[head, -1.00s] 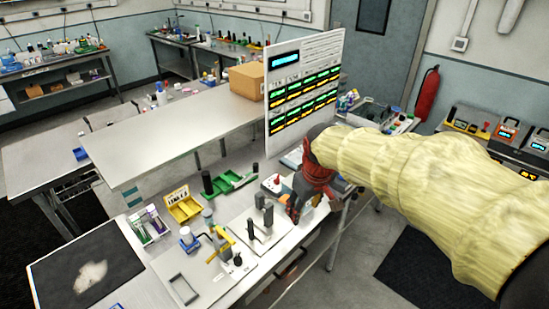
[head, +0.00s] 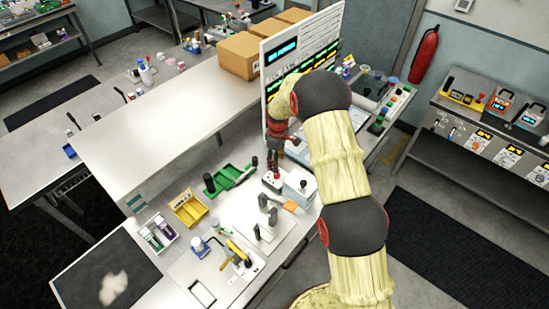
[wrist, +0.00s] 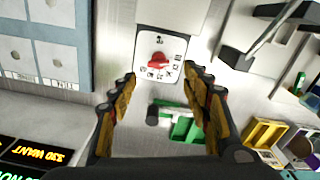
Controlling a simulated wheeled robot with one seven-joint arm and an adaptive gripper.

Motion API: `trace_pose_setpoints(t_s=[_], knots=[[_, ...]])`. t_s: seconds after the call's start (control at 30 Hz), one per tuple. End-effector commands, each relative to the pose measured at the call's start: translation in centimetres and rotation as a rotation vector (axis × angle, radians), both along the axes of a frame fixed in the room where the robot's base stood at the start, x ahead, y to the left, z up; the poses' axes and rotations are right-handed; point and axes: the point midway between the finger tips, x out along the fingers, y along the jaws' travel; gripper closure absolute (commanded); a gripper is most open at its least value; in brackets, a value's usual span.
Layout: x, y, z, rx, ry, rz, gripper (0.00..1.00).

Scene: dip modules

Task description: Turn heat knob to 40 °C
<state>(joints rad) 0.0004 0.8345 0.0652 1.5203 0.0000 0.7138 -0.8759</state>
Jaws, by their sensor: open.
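The red heat knob (wrist: 158,61) sits on a white dial plate (wrist: 150,76) with small markings, too small to read. In the wrist view it lies ahead of my gripper (wrist: 160,80), between the fingertips. In the head view the white dial unit (head: 270,182) stands on the bench, with my gripper (head: 274,160) just above and behind it. My fingers are spread wide and hold nothing. They look apart from the knob. The angle at which the knob points cannot be told.
A tall white board (head: 332,32) with lit displays stands behind my gripper. A pale block (head: 300,187) sits right of the dial unit. A green tray (head: 232,176) and a yellow bin (head: 188,208) stand left of it. The white shelf (head: 165,120) rises behind.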

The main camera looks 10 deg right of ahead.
Motion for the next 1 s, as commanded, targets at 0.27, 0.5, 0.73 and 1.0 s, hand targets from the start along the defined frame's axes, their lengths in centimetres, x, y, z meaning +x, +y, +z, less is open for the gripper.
trace_pose_setpoints(t_s=[0.27,0.5,0.73,1.0], knots=[[0.0,0.0,-2.4,0.0,0.011,0.016,0.52],[0.0,0.0,-6.0,0.0,0.011,0.015,0.52],[0.1,0.0,-8.2,0.0,0.008,0.015,0.52],[0.1,0.0,-8.6,0.0,0.008,0.015,0.52]])
